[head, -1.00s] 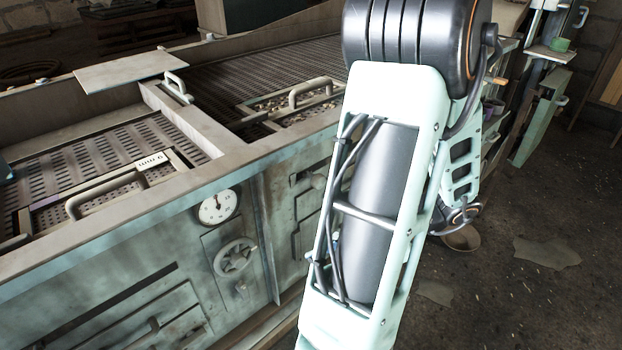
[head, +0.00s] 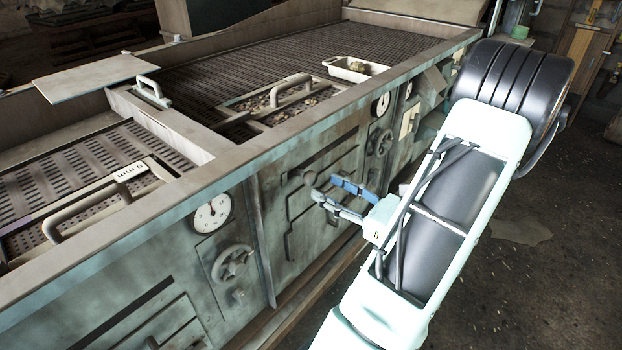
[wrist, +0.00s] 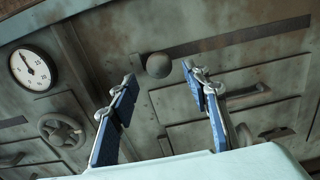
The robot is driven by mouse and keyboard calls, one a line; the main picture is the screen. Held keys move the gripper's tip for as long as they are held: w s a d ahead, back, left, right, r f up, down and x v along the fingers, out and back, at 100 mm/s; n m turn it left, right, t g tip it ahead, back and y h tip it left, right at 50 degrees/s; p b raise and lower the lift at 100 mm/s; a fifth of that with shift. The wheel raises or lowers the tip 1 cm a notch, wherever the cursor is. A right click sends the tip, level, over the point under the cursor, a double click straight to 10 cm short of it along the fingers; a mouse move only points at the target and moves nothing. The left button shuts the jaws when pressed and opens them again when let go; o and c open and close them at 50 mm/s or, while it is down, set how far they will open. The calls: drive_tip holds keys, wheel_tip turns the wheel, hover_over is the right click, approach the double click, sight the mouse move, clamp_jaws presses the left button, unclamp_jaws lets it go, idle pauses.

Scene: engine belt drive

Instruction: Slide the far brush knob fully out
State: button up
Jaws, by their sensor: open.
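The far brush knob, a round dull grey ball (wrist: 158,65), is at the left end of a dark slot (wrist: 230,41) in the machine's side panel in the wrist view. In the head view the knob (head: 293,181) shows small at the slot's near end. My gripper (head: 327,187) is open and empty, with blue-padded fingers, in front of the panel and a little right of and below the knob. In the wrist view the gripper (wrist: 160,75) has its fingertips on either side of the knob in the picture, apart from it; the remaining distance is hard to judge.
A dial gauge (head: 212,214) and a handwheel (head: 233,264) are on the panel left of the knob. Raised hatch panels lie below the slot. A white tray (head: 340,70) and handled screens sit on top. The floor at right is open.

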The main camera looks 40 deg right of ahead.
sight(315, 181)
drive_tip(key=w, duration=0.6)
drive_tip(key=shift+w+a, duration=0.1)
drive_tip(key=shift+a, duration=0.2)
drive_tip(key=shift+c, duration=0.2)
clamp_jaws()
